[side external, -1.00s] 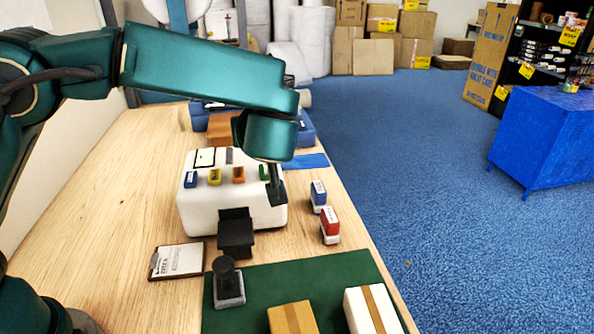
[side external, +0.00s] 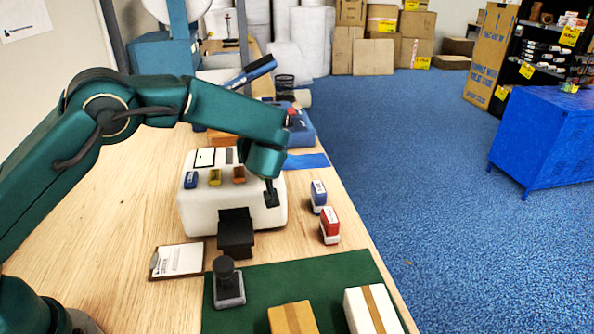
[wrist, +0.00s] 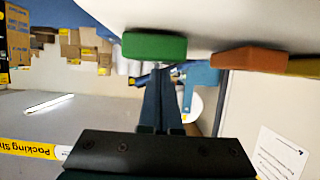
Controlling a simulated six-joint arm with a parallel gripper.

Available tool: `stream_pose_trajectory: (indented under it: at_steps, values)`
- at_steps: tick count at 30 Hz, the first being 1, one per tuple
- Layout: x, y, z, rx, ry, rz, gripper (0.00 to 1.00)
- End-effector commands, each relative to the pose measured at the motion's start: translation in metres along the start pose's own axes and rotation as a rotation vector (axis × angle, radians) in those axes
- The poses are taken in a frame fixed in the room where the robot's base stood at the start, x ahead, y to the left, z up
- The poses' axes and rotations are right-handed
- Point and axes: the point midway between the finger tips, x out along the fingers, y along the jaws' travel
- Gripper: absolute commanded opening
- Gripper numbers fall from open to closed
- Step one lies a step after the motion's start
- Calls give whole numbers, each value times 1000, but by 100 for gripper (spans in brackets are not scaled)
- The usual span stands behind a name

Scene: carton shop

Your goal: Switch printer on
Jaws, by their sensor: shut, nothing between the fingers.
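The white label printer (side external: 205,215) stands on the wooden bench. Its sloped face carries a blue switch (side external: 190,180), a yellow switch (side external: 215,177) and an orange switch (side external: 239,175), with a small display (side external: 204,157) above them. My gripper (side external: 271,199) is shut and empty in front of the right end of this face and hides the green switch there. In the wrist view the green switch (wrist: 154,47) lies just beyond the shut fingertips (wrist: 164,70), and the orange switch (wrist: 250,60) is to its right. I cannot tell whether the fingers touch the green switch.
A blue stamp (side external: 318,196) and a red stamp (side external: 330,226) stand right of the printer. A black-handled stamp (side external: 226,280), a clipboard (side external: 178,260) and a green mat (side external: 262,278) with two cartons are in front. Bare bench lies to the left.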

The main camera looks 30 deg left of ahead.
Motion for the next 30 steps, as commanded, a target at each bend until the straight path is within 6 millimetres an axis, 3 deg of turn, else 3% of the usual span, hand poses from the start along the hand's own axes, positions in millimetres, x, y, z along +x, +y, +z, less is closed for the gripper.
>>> stream_pose_trajectory:
  at_steps: [8, 12, 30]
  values:
    - [0, 0, 1, 1, 0, 0, 0]
    - [1, 0, 13, 6, -1, -1, 0]
    - [-4, 0, -3, -2, 1, -1, 0]
